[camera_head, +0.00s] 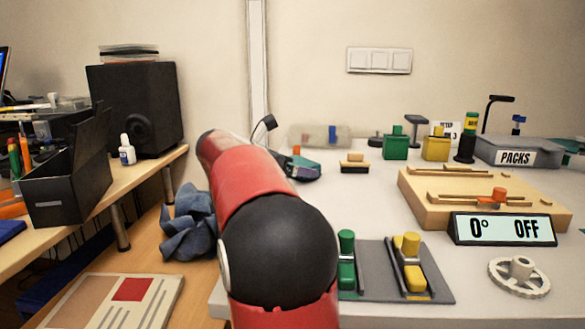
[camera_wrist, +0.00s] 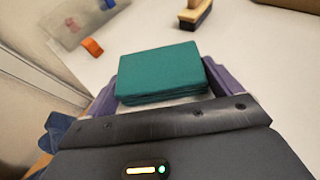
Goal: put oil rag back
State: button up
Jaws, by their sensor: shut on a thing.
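A flat teal pad that looks like the folded oil rag (camera_wrist: 162,74) sits between the purple fingers of my gripper (camera_wrist: 160,88) in the wrist view. The gripper is shut on it. In the head view my gripper (camera_head: 298,172) is over the far left part of the white table, beyond my red and black arm, and a little of the teal rag (camera_head: 306,168) shows. Whether the rag touches the table I cannot tell. A crumpled blue cloth (camera_head: 190,226) lies left of the table; it shows in part in the wrist view (camera_wrist: 58,134).
A clear bag (camera_head: 312,136), an orange piece (camera_wrist: 92,47) and a brush (camera_head: 354,163) lie near my gripper. A green and yellow connector stand (camera_head: 375,258), a wooden fixture (camera_head: 425,205) and a display (camera_head: 503,229) stand to the right. Table between the brush and connector stand is clear.

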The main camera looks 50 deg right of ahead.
jog(key=shift+f, duration=0.1)
jog(key=o, duration=0.7)
jog(key=shift+f, duration=0.1)
jog(key=shift+a+r, duration=0.25)
jog(key=shift+r, duration=0.1)
jog(key=p+v, duration=0.1)
jog(key=v, duration=1)
jog(key=shift+a+r+p, duration=0.15)
jog(key=shift+a+p, duration=0.1)
jog(key=shift+p, duration=0.1)
jog(key=shift+w, duration=0.1)
